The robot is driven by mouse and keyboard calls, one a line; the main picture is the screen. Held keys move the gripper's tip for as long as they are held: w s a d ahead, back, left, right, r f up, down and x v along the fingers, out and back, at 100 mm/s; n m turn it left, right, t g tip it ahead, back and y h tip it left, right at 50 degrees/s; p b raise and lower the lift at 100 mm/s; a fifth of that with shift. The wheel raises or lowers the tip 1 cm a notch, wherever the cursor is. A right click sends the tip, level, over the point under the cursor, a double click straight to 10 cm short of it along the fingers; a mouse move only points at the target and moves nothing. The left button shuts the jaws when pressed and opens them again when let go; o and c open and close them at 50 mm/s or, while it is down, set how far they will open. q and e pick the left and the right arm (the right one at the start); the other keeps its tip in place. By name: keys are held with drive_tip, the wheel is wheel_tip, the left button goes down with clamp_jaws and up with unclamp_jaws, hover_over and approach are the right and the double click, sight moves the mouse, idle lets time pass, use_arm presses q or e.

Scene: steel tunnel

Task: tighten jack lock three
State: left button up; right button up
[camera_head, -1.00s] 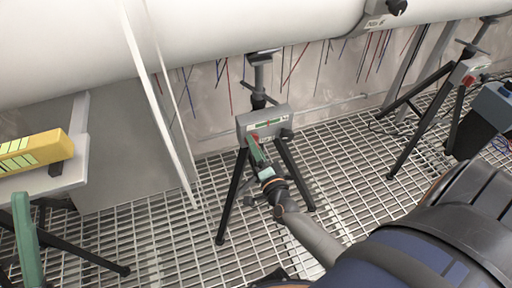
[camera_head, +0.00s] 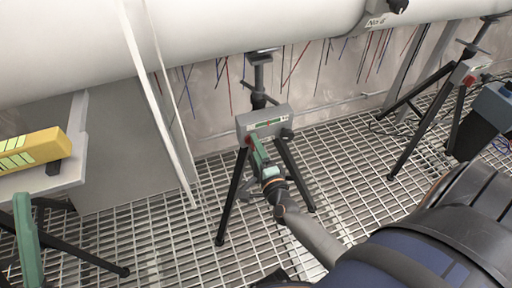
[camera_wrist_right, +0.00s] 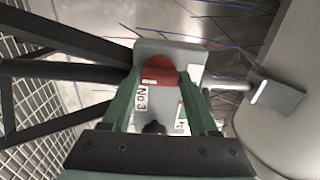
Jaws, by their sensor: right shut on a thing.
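Jack three (camera_head: 268,121) is a grey box head on a black tripod under the white pipe, with a green and red gauge strip on its front. Its red lock knob shows in the right wrist view (camera_wrist_right: 168,72), beside a "No 3" label (camera_wrist_right: 142,97). My right gripper (camera_head: 252,143) is shut on the red knob, with a green finger on either side of it in the right wrist view (camera_wrist_right: 166,90). The fingers hide most of the knob in the head view. One green finger of my left gripper (camera_head: 27,235) shows at the lower left, away from the jack.
The white pipe (camera_head: 230,35) runs overhead. A yellow box (camera_head: 33,150) lies on a grey shelf (camera_head: 72,165) at the left. Another tripod jack (camera_head: 466,72) and a blue-grey box (camera_head: 494,108) stand at the right. The floor is open steel grating (camera_head: 165,240).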

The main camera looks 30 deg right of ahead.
drive_tip(key=shift+w+r, duration=0.1)
drive_tip(key=o, duration=1.4)
drive_tip(key=shift+s, duration=0.2)
